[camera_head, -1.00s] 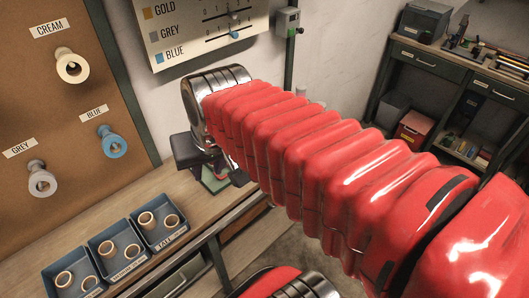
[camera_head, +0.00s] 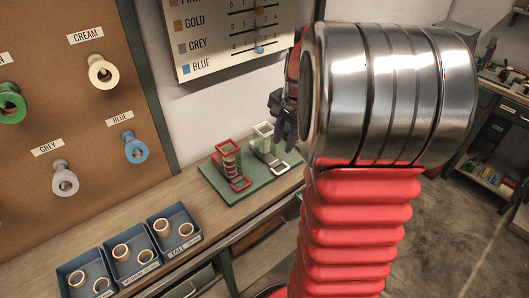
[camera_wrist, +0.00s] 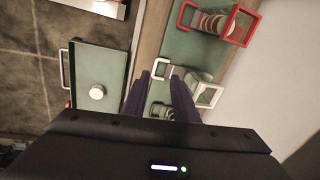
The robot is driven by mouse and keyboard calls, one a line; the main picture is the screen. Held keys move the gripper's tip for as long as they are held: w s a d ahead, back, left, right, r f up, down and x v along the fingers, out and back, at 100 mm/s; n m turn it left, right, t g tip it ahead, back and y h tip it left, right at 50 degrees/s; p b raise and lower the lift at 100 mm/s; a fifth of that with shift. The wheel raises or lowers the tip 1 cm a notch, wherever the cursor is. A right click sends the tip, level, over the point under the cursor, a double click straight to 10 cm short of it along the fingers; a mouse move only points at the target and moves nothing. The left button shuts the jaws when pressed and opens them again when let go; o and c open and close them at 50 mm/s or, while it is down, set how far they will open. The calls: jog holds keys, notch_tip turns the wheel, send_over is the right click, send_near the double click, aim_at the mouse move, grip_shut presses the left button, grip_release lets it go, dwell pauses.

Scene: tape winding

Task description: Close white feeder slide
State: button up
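The white feeder (camera_head: 263,138) stands on a green base plate on the bench, beside the red feeder (camera_head: 229,158). Its slide, with a white loop handle (camera_head: 279,168), sticks out toward the bench's front edge. In the wrist view the white feeder (camera_wrist: 208,95) is partly hidden by a finger, and its loop handle (camera_wrist: 160,68) shows between and just beyond my fingertips. My gripper (camera_wrist: 161,74) is open, its two dark fingers apart with nothing held. In the head view my gripper (camera_head: 284,130) is partly hidden behind my wrist; contact with the handle cannot be told.
The red feeder's loop handle (camera_head: 240,183) also sticks out close by. Blue bins (camera_head: 173,230) with rings stand on the bench at left. Spools hang on the brown board (camera_head: 85,125). In the wrist view a green tray (camera_wrist: 98,60) holds a white round piece.

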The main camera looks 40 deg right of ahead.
aim_at(282, 171)
jog(key=d, duration=0.1)
jog(key=d+f+m, duration=0.1)
jog(key=shift+d+f, duration=0.25)
jog(key=shift+d, duration=0.1)
jog(key=f, duration=0.4)
jog(key=w+f, duration=0.1)
jog(key=f, duration=0.4)
jog(key=w+f, duration=0.1)
jog(key=f, duration=0.3)
jog(key=shift+w+f, duration=0.15)
jog(key=shift+f, duration=0.15)
jog(key=shift+c, duration=0.5)
grip_shut()
dwell(0.6)
